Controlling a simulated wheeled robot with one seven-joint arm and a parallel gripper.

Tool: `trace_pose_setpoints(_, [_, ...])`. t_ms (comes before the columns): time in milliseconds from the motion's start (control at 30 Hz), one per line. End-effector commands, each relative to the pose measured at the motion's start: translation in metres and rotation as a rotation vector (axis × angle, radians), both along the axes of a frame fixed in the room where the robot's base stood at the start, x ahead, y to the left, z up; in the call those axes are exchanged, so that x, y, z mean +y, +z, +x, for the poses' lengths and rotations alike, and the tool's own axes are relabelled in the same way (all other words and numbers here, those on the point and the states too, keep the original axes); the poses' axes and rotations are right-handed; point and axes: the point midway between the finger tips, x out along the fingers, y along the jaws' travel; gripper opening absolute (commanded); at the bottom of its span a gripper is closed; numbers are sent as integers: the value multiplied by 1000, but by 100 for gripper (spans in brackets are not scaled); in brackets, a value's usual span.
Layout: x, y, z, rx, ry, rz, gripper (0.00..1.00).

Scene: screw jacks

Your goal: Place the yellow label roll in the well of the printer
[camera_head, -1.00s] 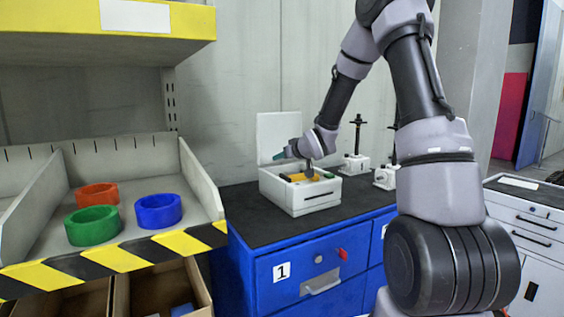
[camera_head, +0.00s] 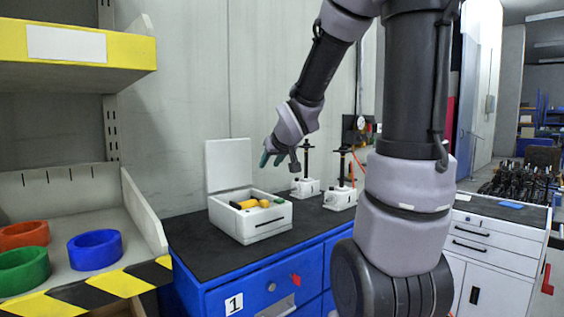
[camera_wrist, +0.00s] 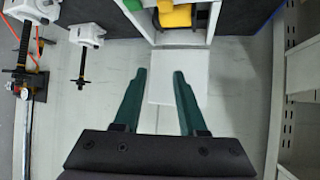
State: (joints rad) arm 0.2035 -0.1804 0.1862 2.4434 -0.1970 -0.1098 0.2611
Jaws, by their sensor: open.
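The white printer (camera_head: 268,231) stands on the dark top of the blue cabinet, its lid (camera_head: 228,165) raised at the back. The yellow label roll (camera_head: 247,204) lies within the printer's open top, in the well area; its exact seating is partly hidden by the front wall. In the wrist view the yellow roll (camera_wrist: 175,16) shows at the top edge, inside the printer, with the white lid (camera_wrist: 180,78) below it. My gripper (camera_head: 271,158) is open and empty, raised above the printer and apart from the roll. Its green fingers (camera_wrist: 159,72) are spread in the wrist view.
Two white screw jacks (camera_head: 306,187) (camera_head: 340,196) stand right of the printer. A shelf at left holds orange (camera_head: 22,234), green (camera_head: 22,270) and blue (camera_head: 95,250) rolls. The cabinet top (camera_head: 190,240) is clear left of the printer.

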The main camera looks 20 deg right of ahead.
Motion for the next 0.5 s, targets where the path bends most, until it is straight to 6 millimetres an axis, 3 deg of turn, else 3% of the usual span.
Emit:
trace_pose_setpoints(33, [-2, 15, -23, 24, -46, 20, 41])
trace_pose_setpoints(100, [-4, 26, -59, 84, -108, 72, 41])
trace_pose_setpoints(300, [14, 42, -158, 250, -183, 269, 41])
trace_pose_setpoints(400, [27, 45, -193, 314, -180, 353, 41])
trace_pose_setpoints(500, [35, 46, -213, 354, -170, 406, 41])
